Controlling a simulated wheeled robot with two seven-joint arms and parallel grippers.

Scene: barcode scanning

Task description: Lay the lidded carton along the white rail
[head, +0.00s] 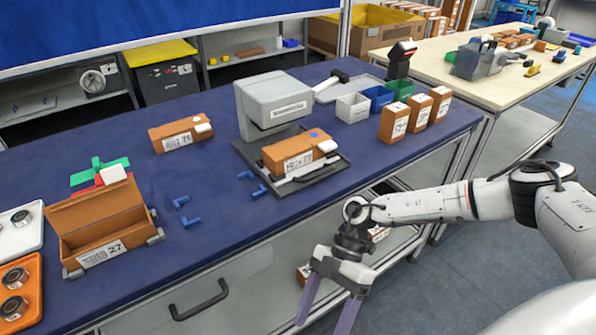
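A closed orange-brown carton (300,150) with a white label and a blue dot on top lies on the dark plate of the grey scanning machine (275,103). My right gripper (322,318) hangs open and empty in front of the table's front edge, away from both cartons. My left gripper is not in view.
An open carton (103,225) stands at the left front, beside trays (18,285) of round parts. Blue pieces (188,222) lie mid-table. Several upright cartons (418,113) and small bins (352,107) stand at right. The table's front middle is mostly clear.

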